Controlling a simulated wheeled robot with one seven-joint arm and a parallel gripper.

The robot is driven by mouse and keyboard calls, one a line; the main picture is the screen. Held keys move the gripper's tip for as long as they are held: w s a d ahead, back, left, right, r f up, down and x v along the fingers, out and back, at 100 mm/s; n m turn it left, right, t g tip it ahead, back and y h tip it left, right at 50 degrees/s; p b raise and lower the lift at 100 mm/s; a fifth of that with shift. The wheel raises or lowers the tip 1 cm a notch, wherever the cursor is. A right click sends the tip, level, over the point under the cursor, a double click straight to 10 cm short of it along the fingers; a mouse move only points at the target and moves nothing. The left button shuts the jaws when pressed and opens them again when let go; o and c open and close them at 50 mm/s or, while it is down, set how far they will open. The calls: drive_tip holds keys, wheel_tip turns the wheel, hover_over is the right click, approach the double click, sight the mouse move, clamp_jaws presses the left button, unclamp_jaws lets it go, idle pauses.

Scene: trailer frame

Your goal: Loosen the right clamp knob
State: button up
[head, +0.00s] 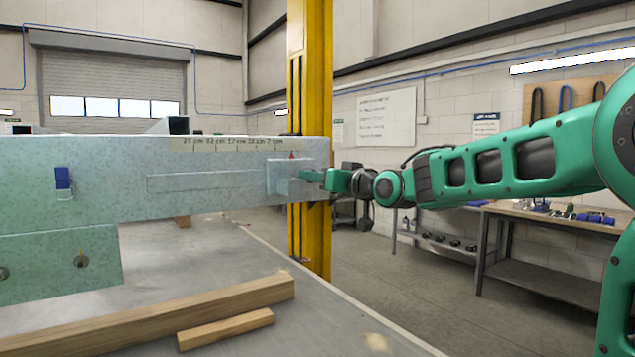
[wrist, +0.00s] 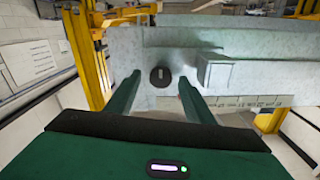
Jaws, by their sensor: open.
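In the head view my gripper (head: 312,176) is at the right end of the mottled grey beam (head: 110,200), beside a raised block (head: 282,172). The knob cannot be made out there.
A scale strip (head: 240,144) runs along the beam's top. A blue part (head: 62,178) sits on its left side. A yellow post (head: 310,80) stands behind the right end. Timber pieces (head: 180,315) lie on the table below. A workbench (head: 560,222) stands at right.

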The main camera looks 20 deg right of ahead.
drive_tip(key=shift+w+a, duration=0.15)
drive_tip(key=shift+w, duration=0.4)
drive_tip(key=c, duration=1)
drive_tip(key=shift+c, duration=0.2)
